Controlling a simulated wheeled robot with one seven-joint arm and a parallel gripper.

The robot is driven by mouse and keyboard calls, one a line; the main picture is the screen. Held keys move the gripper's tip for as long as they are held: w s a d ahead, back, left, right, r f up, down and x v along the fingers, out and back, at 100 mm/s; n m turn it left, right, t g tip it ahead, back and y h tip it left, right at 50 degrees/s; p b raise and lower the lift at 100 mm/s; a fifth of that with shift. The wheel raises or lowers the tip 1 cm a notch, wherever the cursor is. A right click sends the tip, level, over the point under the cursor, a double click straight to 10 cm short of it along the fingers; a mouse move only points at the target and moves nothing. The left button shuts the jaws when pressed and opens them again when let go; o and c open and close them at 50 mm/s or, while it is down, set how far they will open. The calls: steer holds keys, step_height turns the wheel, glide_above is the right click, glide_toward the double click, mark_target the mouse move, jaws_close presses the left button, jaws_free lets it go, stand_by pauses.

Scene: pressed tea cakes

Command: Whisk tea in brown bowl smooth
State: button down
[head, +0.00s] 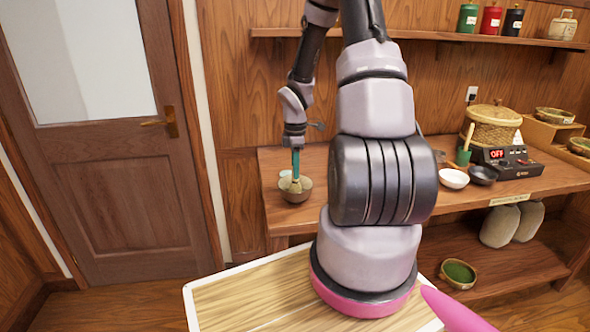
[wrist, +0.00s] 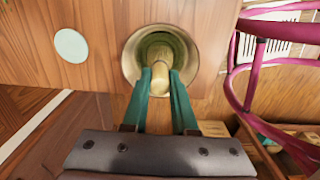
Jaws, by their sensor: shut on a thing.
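The brown bowl (head: 296,190) stands near the left end of the wooden counter. In the wrist view the brown bowl (wrist: 131,62) is seen from above, with green tea inside it. A pale whisk (wrist: 160,76) is held between the teal fingers of my gripper (wrist: 161,72), its lower end down in the bowl. In the head view my gripper (head: 295,165) points down over the bowl, and the whisk (head: 295,185) shows only as a small pale piece. My gripper is shut on the whisk. The whisk's tip and part of the tea are hidden.
A pale round thing (wrist: 71,44) lies beside the bowl. A white bowl (head: 454,178), a dark bowl (head: 483,175), a black device reading OFF (head: 507,160) and a lidded basket (head: 492,128) stand farther right. Pink bars (wrist: 240,70) are right of the bowl in the wrist view.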

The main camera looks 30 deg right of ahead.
steer(key=shift+r, duration=3.15)
step_height(320, 180, up, 5)
